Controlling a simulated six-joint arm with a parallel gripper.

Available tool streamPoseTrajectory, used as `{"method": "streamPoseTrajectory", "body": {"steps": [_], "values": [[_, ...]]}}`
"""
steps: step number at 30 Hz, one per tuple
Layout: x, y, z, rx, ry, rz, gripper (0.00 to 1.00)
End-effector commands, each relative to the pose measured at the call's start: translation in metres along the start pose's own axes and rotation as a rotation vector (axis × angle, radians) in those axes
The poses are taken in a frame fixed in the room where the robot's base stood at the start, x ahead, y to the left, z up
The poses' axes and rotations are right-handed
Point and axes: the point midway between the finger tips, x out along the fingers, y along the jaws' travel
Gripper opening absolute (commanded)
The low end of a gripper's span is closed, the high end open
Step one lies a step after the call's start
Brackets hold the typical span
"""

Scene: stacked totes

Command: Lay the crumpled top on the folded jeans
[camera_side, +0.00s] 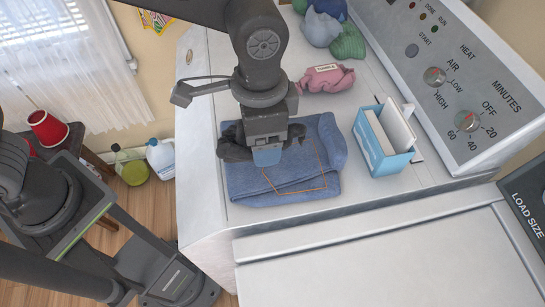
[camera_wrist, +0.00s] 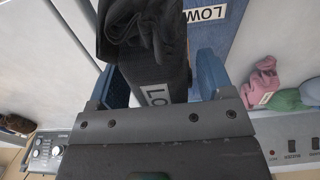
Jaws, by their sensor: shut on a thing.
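The folded blue jeans (camera_side: 290,185) lie flat on the white machine's top in the side view, with a thin orange outline on them. The crumpled top is black (camera_side: 235,150). My gripper (camera_side: 267,156) is shut on it, over the back-left part of the jeans. Whether the top touches the jeans or hangs just above is hard to tell. In the wrist view the black top (camera_wrist: 155,40) is bunched between my fingers and shows a pale label. Part of the jeans (camera_wrist: 222,40) shows behind it, also labelled.
A blue box with white sheets (camera_side: 383,148) stands right of the jeans. A pink labelled bundle (camera_side: 327,79) lies behind them, with green and grey-blue bundles (camera_side: 348,43) farther back. The control panel (camera_side: 460,80) rises at the right. The machine's front top is bare.

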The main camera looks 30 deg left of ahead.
Motion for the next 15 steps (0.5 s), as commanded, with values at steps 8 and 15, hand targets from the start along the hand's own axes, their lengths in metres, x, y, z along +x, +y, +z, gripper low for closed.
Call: {"method": "streamPoseTrajectory", "body": {"steps": [8,15], "values": [[0.017,0.023,-0.011,0.0,0.0,0.0,0.46],[0.05,0.023,-0.011,-0.001,-0.002,0.0,0.46]]}}
